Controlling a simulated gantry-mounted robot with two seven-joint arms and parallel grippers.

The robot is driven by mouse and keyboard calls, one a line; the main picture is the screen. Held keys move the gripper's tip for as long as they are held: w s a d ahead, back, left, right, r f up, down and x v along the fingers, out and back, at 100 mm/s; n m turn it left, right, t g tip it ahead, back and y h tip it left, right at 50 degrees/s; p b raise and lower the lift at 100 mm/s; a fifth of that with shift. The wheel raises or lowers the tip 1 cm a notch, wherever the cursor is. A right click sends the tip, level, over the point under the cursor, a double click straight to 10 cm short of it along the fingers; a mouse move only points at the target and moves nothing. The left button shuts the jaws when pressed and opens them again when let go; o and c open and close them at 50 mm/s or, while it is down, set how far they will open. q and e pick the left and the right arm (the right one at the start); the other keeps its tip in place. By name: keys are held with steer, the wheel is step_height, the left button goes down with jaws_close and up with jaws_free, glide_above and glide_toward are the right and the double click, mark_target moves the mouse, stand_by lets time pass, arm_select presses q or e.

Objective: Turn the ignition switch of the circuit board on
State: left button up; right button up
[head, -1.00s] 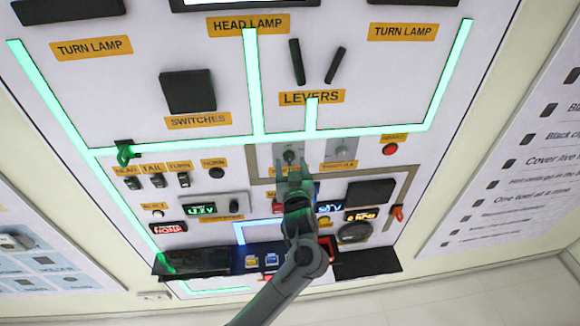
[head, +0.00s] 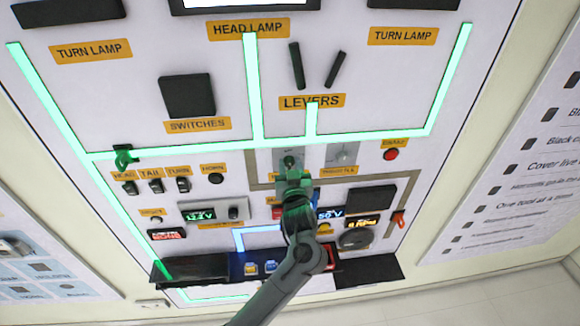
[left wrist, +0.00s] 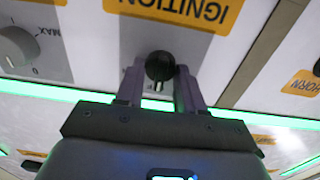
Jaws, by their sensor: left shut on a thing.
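The ignition switch is a small dark round knob (left wrist: 160,66) on a grey plate under the upside-down IGNITION label (left wrist: 172,10) in the left wrist view. A light mark on the knob points down in that view. My left gripper (left wrist: 160,80) has one finger on each side of the knob and is shut on it. In the head view the ignition knob (head: 289,161) shows just above my left gripper (head: 291,178), which partly covers its plate and hides its label. My right gripper is not in view.
The throttle knob (head: 342,155) is just right of the ignition plate, with a red button (head: 391,154) beyond it. Small switches (head: 156,186) and lit displays (head: 198,216) are to the left. Black levers (head: 297,66) are above. A dark ledge (head: 368,270) juts out below.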

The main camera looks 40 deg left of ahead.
arm_select(q)
steer(key=shift+r+m+p, duration=0.2)
steer(key=shift+m+p, duration=0.2)
steer(key=shift+p, duration=0.4)
steer(key=m+p, duration=0.3)
steer(key=p, duration=0.2)
steer(key=shift+r+m, duration=0.1)
steer(key=shift+m, duration=0.7)
steer(key=shift+w+f+m+p, duration=0.1)
steer(key=shift+f+m+p, duration=0.25)
steer(key=shift+m, duration=2.85)
steer(key=shift+d, duration=0.1)
steer(key=o, duration=1)
